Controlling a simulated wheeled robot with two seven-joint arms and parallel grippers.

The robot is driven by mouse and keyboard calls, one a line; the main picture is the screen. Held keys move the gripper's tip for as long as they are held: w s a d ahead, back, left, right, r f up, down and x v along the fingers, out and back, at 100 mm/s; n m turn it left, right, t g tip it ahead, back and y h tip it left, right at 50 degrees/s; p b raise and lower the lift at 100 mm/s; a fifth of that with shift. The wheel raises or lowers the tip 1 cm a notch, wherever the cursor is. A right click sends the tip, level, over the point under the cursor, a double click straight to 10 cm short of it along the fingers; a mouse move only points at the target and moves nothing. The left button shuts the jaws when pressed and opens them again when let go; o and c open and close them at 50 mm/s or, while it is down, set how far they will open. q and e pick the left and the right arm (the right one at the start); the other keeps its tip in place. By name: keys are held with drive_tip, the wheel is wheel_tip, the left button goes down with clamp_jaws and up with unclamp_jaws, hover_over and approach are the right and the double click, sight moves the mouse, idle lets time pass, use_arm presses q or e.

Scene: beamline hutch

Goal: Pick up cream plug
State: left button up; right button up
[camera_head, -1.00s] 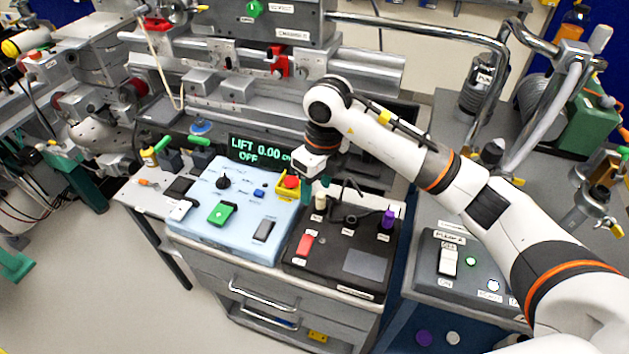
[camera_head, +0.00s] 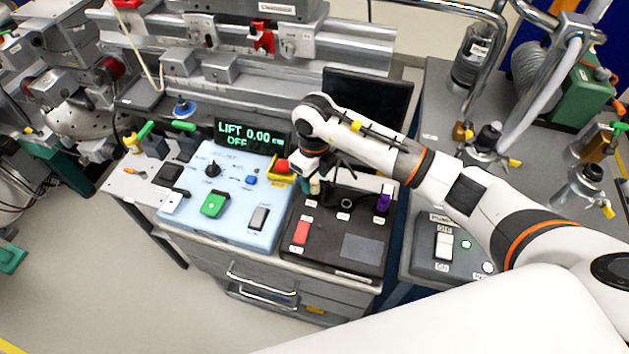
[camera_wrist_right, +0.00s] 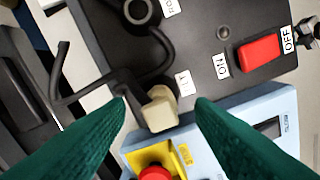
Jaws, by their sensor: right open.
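The cream plug (camera_wrist_right: 160,108) stands at the edge of the black panel (camera_wrist_right: 215,25) in the right wrist view, with a dark cable beside it. My right gripper (camera_wrist_right: 160,104) has green fingers, open, one on either side of the plug with gaps. In the head view the right gripper (camera_head: 314,183) is over the black panel's back left corner. The cream plug (camera_head: 314,188) shows there only as a small patch, partly hidden by the gripper. My left gripper is not in view.
A purple plug (camera_head: 383,203) stands at the panel's right. A red switch (camera_head: 301,232) is at its front. The pale blue control box (camera_head: 235,215) is close on the left, with a red button on yellow (camera_wrist_right: 155,172) near the fingers. A dark screen (camera_head: 367,105) stands behind.

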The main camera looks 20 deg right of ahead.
sight(314, 179)
drive_tip(key=shift+f, duration=1.1)
clamp_jaws()
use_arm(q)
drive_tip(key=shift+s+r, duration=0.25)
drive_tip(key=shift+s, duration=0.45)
use_arm(e)
wheel_tip(314, 179, up, 9)
drive_tip(key=shift+f+b, duration=0.1)
drive_tip(key=shift+b, duration=0.95)
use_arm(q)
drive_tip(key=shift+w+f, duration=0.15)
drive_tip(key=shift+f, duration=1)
use_arm(e)
drive_tip(key=shift+r, duration=0.65)
